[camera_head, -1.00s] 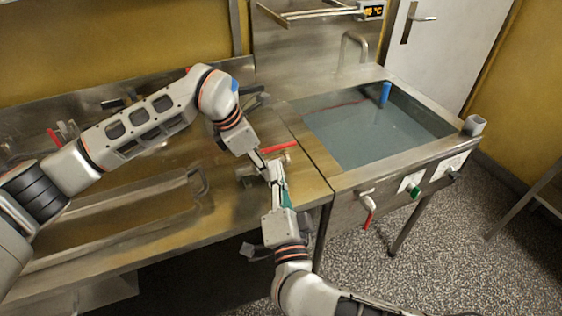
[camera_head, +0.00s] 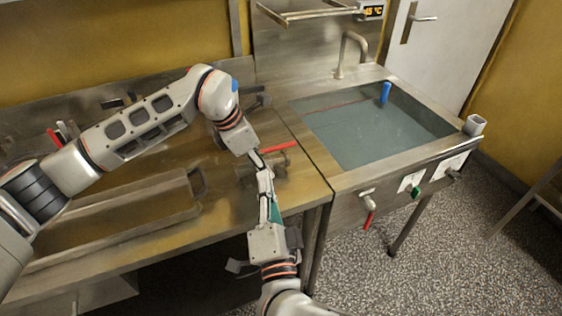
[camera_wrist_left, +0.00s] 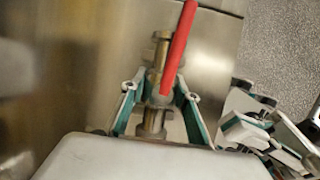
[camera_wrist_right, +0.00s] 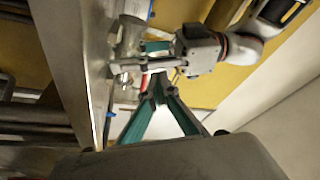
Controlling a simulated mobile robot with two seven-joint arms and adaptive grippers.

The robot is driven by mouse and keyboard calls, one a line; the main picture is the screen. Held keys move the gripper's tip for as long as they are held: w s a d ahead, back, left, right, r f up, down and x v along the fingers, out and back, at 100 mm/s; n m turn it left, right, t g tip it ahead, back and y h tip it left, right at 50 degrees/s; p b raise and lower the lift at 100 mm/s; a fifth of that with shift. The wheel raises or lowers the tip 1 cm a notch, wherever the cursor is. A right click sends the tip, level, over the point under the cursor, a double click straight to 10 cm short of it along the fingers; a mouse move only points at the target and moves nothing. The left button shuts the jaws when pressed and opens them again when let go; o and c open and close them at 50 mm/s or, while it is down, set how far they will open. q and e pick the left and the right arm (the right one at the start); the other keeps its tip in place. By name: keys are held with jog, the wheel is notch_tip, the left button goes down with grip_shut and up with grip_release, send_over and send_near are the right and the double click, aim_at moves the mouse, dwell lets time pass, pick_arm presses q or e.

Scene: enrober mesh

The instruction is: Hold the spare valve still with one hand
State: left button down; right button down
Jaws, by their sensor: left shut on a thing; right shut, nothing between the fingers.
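The spare valve (camera_wrist_left: 154,122) is a metal body with a long red lever (camera_wrist_left: 177,50). In the head view its red lever (camera_head: 279,147) shows above the steel bench, near the bench's right end. My left gripper (camera_wrist_left: 160,98) has its fingers on either side of the valve body and is shut on it; in the head view the wrist hides much of this grip. My right gripper (camera_head: 262,172) reaches up from the front edge to beside the valve. Its fingers meet at the tips in the right wrist view (camera_wrist_right: 157,92), shut and empty. Whether those tips touch the valve I cannot tell.
A water-filled sink (camera_head: 330,160) with a blue cylinder (camera_head: 385,93) stands right of the bench. Its front carries a red-handled drain valve (camera_head: 369,205) and a green knob (camera_head: 414,191). A long tray (camera_head: 150,228) lies on the bench at left.

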jog(key=shift+s+a, duration=0.75)
jog(key=shift+s, duration=0.15)
pick_arm(q)
jog(key=c, duration=1.4)
grip_release()
jog(key=shift+c, duration=0.2)
